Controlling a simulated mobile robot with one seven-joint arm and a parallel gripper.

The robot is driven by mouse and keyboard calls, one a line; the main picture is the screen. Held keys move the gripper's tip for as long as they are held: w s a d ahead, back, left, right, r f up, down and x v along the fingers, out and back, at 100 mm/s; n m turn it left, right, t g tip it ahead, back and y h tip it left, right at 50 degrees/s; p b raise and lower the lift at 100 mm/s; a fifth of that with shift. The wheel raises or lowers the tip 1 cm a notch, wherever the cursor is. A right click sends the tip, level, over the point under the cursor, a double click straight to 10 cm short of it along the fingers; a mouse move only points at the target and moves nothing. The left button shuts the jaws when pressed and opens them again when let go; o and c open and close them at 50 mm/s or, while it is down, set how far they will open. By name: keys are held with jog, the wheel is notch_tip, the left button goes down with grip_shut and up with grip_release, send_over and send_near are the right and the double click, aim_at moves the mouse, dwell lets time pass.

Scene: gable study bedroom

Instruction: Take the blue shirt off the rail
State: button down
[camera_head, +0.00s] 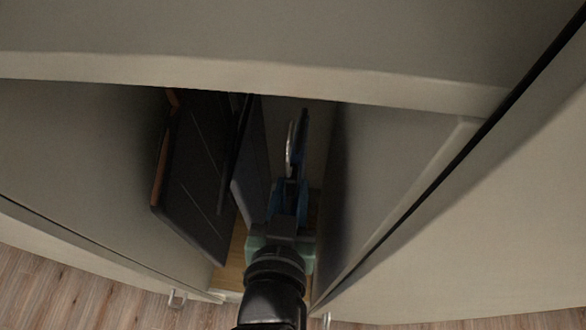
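My gripper (288,190) reaches into the opening of a cabinet, seen from above in the head view. Its fingertips are small and dark in shadow, and I cannot tell whether they are apart or shut. A narrow dark-blue piece (304,135), likely the edge of the blue shirt, is just beyond the fingers, beside a pale curved strip (291,150). I cannot tell whether the gripper touches it. More blue shows around the fingers, but what it belongs to is unclear. The rail is hidden, probably under the cabinet top.
A black flat item (192,175) with an orange-brown edge stands left of my gripper, with a grey one (251,180) closer. Beige panels flank the narrow opening, and the right panel (385,185) is close to my arm. The cabinet top (290,45) overhangs. Wooden floor (60,295) shows below.

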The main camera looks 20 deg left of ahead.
jog(key=shift+s, duration=0.1)
jog(key=shift+r, duration=0.3)
jog(key=shift+r+p, duration=0.95)
jog(key=shift+p, duration=0.35)
jog(key=shift+s+d+p, duration=0.25)
jog(key=shift+s+p, duration=0.4)
jog(key=shift+s, duration=0.45)
jog(key=shift+s+d+p, duration=0.2)
jog(key=shift+s+p, duration=0.4)
jog(key=shift+s, duration=0.55)
jog(key=shift+s+d+p, duration=0.25)
jog(key=shift+s+p, duration=0.4)
jog(key=shift+s, duration=0.55)
